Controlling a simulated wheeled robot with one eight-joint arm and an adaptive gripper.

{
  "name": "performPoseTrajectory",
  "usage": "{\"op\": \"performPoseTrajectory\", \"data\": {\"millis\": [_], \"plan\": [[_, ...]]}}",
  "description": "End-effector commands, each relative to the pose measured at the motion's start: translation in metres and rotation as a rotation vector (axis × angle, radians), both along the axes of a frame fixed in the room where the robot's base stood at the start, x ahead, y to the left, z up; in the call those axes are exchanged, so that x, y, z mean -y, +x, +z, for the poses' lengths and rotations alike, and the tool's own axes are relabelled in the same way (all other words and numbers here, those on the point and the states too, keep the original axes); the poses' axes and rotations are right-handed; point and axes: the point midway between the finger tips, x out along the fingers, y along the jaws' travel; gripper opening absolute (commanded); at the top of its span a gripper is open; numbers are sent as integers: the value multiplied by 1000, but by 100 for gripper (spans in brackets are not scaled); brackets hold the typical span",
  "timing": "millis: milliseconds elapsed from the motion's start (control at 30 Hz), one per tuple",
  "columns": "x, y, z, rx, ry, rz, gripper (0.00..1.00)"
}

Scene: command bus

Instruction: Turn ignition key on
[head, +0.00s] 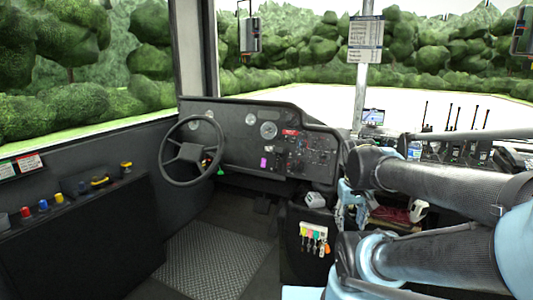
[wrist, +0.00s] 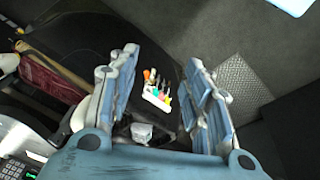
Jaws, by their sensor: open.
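A small green tag (head: 221,172) hangs at the right of the steering wheel (head: 193,152) in the head view. It may belong to the ignition key; the key itself is too small to make out. My gripper (head: 350,208) is at the right of the dashboard, well apart from the wheel and tag. In the wrist view my gripper (wrist: 162,60) points downward with its two fingers spread wide and nothing between them. The wheel and green tag do not show clearly in the wrist view.
A white rack with coloured-handled items (head: 313,238) is on the dark console side; the rack also shows beyond my fingers (wrist: 157,98). A small grey box (head: 315,199) sits above it. The dashboard (head: 270,140) carries gauges. The ridged floor mat (head: 213,262) is clear.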

Motion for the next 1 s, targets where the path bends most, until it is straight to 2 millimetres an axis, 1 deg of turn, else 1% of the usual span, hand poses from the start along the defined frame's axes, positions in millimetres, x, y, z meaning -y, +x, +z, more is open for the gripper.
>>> {"op": "performPoseTrajectory", "data": {"millis": [33, 267, 367, 533, 767, 867, 1000], "plan": [[1, 13, 10, 3, -29, 32, 45], [6, 74, 45, 17, -178, 184, 45], [4, 103, 58, 23, -242, 249, 45], [-4, 154, 77, 35, -354, 359, 45], [-29, 226, 98, 53, -507, 506, 45], [-44, 258, 104, 62, -573, 568, 45], [-70, 300, 110, 75, -668, 654, 45]]}}
